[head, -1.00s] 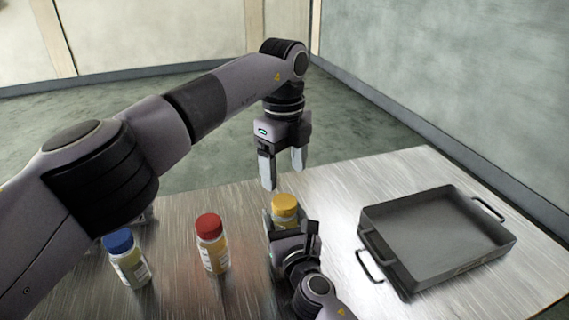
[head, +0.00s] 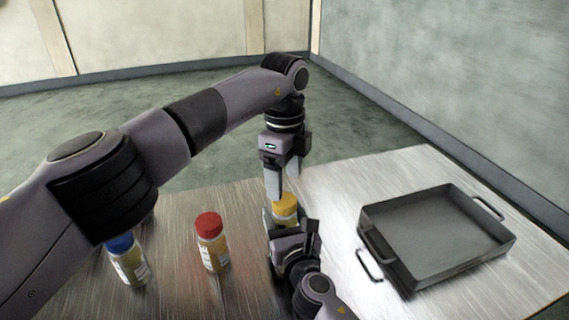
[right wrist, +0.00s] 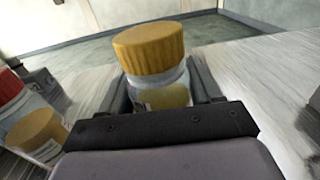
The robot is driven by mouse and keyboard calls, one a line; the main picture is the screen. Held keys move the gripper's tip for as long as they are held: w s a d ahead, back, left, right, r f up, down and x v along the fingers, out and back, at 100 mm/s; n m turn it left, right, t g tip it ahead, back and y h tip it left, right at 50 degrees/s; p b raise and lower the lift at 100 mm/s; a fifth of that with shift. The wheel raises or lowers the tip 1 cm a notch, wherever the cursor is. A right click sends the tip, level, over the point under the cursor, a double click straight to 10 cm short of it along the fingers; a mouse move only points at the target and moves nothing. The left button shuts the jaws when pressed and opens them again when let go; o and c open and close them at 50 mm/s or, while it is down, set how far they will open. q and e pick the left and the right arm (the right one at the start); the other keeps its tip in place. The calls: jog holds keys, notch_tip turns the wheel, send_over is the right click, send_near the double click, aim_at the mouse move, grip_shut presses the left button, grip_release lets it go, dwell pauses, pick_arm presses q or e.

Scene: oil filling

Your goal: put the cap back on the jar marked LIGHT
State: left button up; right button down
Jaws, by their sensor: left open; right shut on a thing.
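A jar with a yellow cap (head: 284,203) stands between the fingers of my right gripper (head: 291,232), which is shut on it. In the right wrist view the cap (right wrist: 149,47) sits on top of the clear jar (right wrist: 160,92), upright. My left gripper (head: 283,184) is open, pointing down just above the yellow cap, with one finger beside its left edge in the head view. A red-capped jar (head: 212,243) and a blue-capped jar (head: 128,262) stand to the left, with labels too small to read. I cannot tell which jar is marked LIGHT.
A dark grey tray with handles (head: 478,256) rests on the right of the metal table (head: 335,195). The table between the held jar and the tray is clear. My left arm passes over the table's left side, partly hiding the blue-capped jar.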

aim_at(284, 200)
pick_arm(q)
jog(key=shift+f, duration=2.7)
jog(key=c, duration=1.1)
